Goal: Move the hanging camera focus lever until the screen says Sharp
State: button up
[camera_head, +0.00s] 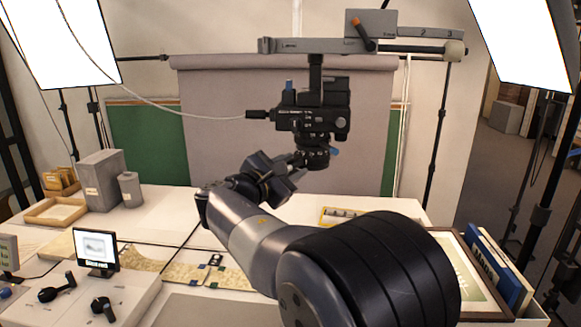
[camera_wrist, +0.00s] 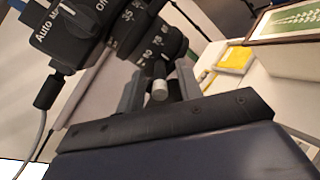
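The black camera (camera_head: 313,115) hangs from an overhead rail in the head view. Its lens rings with white numbers (camera_wrist: 150,40) fill the top of the wrist view. In the head view my gripper (camera_head: 292,165) is close beside the lower lens. The small screen (camera_head: 97,248) at left shows a blurry grey picture; its caption is too small to read.
The rail (camera_head: 340,46) carries an orange-tipped lever (camera_head: 362,32). A white cable (camera_head: 180,108) runs to the camera's left side. Below are map-like strips (camera_head: 185,273), a yellow tray (camera_head: 340,215) and a framed sheet (camera_head: 465,280). Grey boxes (camera_head: 101,180) stand at left.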

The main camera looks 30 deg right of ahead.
jog(key=shift+c, duration=0.5)
grip_shut()
jog(key=shift+s, duration=0.1)
